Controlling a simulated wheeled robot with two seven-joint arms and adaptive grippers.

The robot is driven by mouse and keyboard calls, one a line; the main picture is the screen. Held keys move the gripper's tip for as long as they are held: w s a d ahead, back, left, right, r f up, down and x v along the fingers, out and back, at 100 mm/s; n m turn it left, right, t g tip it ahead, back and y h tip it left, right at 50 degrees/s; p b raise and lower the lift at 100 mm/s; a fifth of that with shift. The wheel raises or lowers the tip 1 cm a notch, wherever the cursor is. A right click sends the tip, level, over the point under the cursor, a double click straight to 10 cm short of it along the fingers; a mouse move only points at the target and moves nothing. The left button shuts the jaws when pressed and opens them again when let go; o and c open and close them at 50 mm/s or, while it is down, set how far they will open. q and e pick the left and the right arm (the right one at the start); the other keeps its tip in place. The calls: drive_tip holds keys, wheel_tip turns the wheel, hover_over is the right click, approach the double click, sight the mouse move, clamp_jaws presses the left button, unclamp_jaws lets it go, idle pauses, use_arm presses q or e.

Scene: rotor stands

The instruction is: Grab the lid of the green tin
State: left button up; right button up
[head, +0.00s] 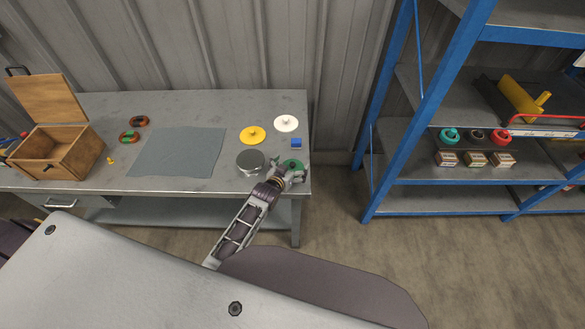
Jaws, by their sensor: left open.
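A green round lid (293,164) with a small knob shows at the right front corner of the grey workbench. The tin under it is mostly hidden by my gripper. My left gripper (288,170) is open, with its fingers at the near side of the green lid. At this size I cannot tell whether the fingers touch it. My right gripper is not in view.
A round grey tin (250,165), a yellow lid (252,135), a white lid (286,124) and a blue block (296,143) are close by. A grey mat (178,152) and an open wooden box (58,154) lie left. A blue-framed shelf (400,130) stands right.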

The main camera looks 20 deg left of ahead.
sight(291, 167)
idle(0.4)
use_arm(q)
drive_tip(key=c, duration=1)
drive_tip(key=shift+r, duration=0.2)
wheel_tip(291, 167, up, 10)
drive_tip(key=shift+f, duration=0.15)
idle(0.5)
